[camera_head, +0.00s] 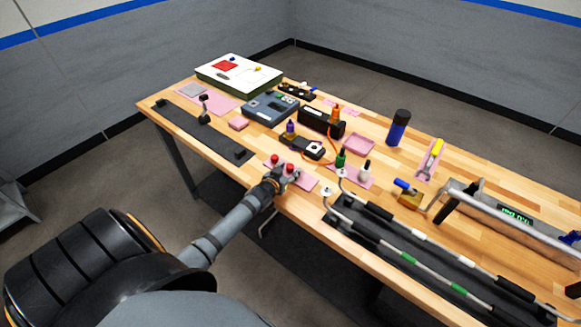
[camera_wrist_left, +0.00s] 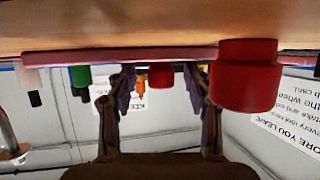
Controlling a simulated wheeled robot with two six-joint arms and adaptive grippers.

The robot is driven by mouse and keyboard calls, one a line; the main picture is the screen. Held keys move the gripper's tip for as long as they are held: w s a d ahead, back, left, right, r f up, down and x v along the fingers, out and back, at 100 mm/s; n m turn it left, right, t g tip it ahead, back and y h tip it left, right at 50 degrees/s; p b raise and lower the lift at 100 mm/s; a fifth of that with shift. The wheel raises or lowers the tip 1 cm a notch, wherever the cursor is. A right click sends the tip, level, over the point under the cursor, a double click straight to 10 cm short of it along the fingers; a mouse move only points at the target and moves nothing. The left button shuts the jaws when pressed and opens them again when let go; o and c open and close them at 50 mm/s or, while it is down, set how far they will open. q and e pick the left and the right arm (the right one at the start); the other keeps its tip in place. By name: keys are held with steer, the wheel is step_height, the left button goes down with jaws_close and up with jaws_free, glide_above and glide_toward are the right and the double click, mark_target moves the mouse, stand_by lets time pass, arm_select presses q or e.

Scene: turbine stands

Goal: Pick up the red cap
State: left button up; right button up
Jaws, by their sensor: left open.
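Two red caps stand on a pink mat (camera_head: 306,182) at the table's near edge. One red cap (camera_head: 289,168) is just at my left gripper (camera_head: 284,177); the other red cap (camera_head: 274,158) stands a little to its left. The left wrist view is upside down. There, one red cap (camera_wrist_left: 160,77) shows between the two open fingers of my left gripper (camera_wrist_left: 160,85), and a larger-looking red cap (camera_wrist_left: 245,78) stands outside them on the right. I cannot tell whether the fingers touch the cap. My right gripper is not in view.
A green bottle (camera_head: 341,158) and a white bottle (camera_head: 364,171) stand right of the caps. A black device (camera_head: 321,121) with an orange item and a pink tray (camera_head: 359,143) lie behind. Rods on a dark rack (camera_head: 400,254) fill the right front. Bare wood (camera_head: 262,146) shows behind the caps.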

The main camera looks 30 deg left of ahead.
arm_select(q)
steer(key=shift+s, duration=0.1)
steer(key=shift+c, duration=0.5)
steer(key=c, duration=0.8)
steer(key=shift+r+b, duration=0.35)
steer(key=shift+r, duration=0.25)
steer(key=s+d+r+b, duration=0.4)
steer(key=s+d+r, duration=0.4)
steer(key=d+r, duration=0.3)
steer(key=shift+d+r, duration=0.2)
steer(key=shift+r, duration=0.2)
